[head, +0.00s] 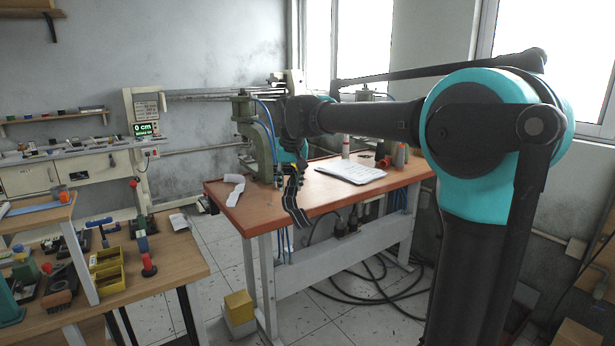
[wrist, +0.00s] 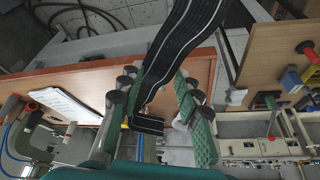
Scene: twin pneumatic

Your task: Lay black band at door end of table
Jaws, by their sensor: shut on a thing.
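The black band (head: 293,203) has pale lengthwise stripes and hangs from my gripper (head: 291,168) in the head view. My gripper also shows in the wrist view (wrist: 160,82), with its green padded fingers shut on the band (wrist: 184,34). One end of the band sits between the fingers, and the long part runs past the table's edge in the picture. The orange-topped table (head: 325,195) is under and behind the band. I cannot tell whether the band touches the table. No door is clearly visible.
A green press (head: 257,138) stands on the table, with a crumpled white piece (head: 235,191) to its left. A cluttered workbench (head: 185,262) is at left. Hoses lie on the floor.

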